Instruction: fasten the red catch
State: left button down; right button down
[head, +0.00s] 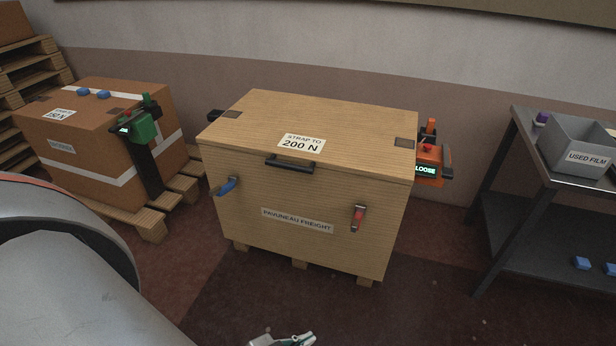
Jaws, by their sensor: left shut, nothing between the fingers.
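The red catch (359,214) is on the right part of the front face of a wooden crate (300,192). It stands roughly upright, with a small metal piece at its lower end. I cannot tell from here whether it is latched. A blue catch (227,187) on the left of the same face sticks out at a slant. The crate's lid (330,120) lies on top, with a black handle (290,165) at its front edge. My left gripper (296,341) shows only partly at the bottom edge, shut and empty, well below and apart from the red catch. My right gripper is not in view.
An orange tensioner (429,155) reading LOOSE sticks out from the crate's right side. A strapped carton (75,165) with a green tensioner (144,127) sits on a pallet at left. A dark table (540,160) with a grey bin (575,138) stands at right. Floor before the crate is clear.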

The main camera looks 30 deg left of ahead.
aim_at(357, 221)
jog(key=j+z, duration=0.1)
jog(key=j, duration=1.35)
jog(key=k+j+z, duration=0.1)
jog(key=j, duration=1.3)
